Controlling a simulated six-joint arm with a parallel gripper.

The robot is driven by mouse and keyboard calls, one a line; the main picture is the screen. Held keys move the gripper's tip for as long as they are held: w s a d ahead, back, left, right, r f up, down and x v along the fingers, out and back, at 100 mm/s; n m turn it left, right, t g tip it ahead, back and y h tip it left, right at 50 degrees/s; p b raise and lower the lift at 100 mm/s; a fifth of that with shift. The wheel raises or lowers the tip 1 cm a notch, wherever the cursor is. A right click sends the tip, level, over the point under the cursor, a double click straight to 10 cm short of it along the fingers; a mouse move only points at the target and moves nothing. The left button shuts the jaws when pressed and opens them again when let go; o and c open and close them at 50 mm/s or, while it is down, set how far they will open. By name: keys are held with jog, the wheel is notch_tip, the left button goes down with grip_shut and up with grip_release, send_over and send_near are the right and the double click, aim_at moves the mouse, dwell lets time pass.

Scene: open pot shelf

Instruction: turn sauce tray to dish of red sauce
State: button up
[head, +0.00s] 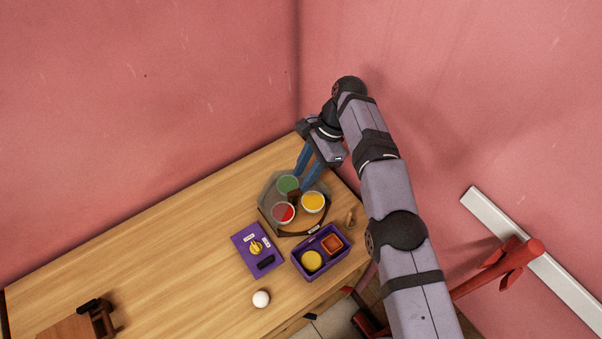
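The sauce tray (318,217) is a round wooden tray inside a grey, many-sided housing (266,196) near the table's far right corner. It carries a dish of green sauce (288,184) at the back, a dish of yellow sauce (313,202) at the right and a dish of red sauce (284,212) at the front left. A dark brown piece (293,197) stands among the dishes. My gripper (301,181) reaches down over the tray, its two blue fingers apart, near the green and yellow dishes. Whether the fingertips touch anything is unclear.
A purple box (297,261) with yellow and orange contents stands in front of the tray. A purple board (243,244) lies left of it. A white ball (261,298) and a small brown object (350,217) are nearby. The table's left side is mostly clear; pink walls stand behind.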

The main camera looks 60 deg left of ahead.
jog(key=shift+p+v, duration=0.9)
jog(key=shift+p, duration=0.6)
jog(key=shift+p, duration=0.35)
jog(key=shift+c, duration=0.6)
